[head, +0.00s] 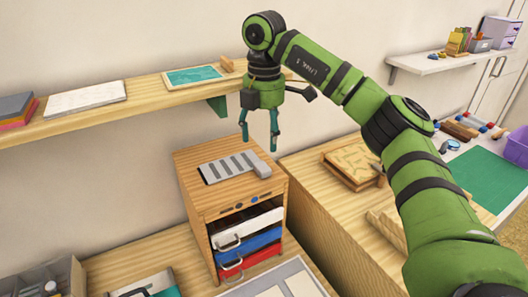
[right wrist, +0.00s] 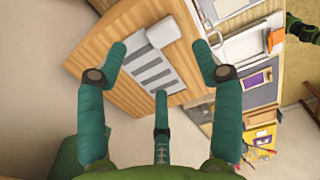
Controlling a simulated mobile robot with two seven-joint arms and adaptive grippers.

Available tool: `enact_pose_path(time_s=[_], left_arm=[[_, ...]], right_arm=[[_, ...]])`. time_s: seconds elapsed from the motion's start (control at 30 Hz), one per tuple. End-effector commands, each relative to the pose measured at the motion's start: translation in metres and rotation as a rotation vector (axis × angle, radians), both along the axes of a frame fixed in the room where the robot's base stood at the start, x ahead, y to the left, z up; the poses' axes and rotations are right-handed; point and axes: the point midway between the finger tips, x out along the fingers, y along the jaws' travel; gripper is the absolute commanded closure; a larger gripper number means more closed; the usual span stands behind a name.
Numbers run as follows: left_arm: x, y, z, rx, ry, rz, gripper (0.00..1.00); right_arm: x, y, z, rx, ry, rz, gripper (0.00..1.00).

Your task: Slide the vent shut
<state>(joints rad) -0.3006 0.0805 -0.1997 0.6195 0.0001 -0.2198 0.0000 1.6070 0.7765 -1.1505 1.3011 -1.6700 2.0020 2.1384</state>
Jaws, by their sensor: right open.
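The vent (head: 228,168) is a light grey slotted plate on the top of a small wooden cabinet (head: 191,185). Several dark slots show along it, and a raised grey block (head: 262,168) sits at its right end. My right gripper (head: 259,142) is open and empty, pointing down above the cabinet's back right part. In the right wrist view the vent (right wrist: 150,68) and its block (right wrist: 162,33) lie below and between the spread teal fingers (right wrist: 160,68), apart from them. My left gripper is not in view.
A wall shelf (head: 150,97) with a framed green board (head: 193,76) runs behind. The cabinet holds white, blue and red drawers (head: 250,243). A wooden bench (head: 310,195) with wooden pieces stands at right. Air above the vent is free.

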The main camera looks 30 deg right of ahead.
Motion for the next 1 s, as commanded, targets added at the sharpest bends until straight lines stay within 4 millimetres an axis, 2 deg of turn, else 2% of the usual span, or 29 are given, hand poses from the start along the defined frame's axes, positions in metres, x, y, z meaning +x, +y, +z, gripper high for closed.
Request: enact_pose_path(time_s=[0.1, 0.3, 1.0], left_arm=[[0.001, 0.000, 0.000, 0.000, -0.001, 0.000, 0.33], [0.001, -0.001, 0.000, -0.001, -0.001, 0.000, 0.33], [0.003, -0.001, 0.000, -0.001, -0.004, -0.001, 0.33]], right_arm=[[0.001, -0.001, 0.021, -0.002, -0.004, -0.001, 0.33], [0.001, -0.001, 0.036, -0.001, -0.001, -0.001, 0.33], [0.000, -0.001, 0.038, -0.001, 0.000, -0.001, 0.33]])
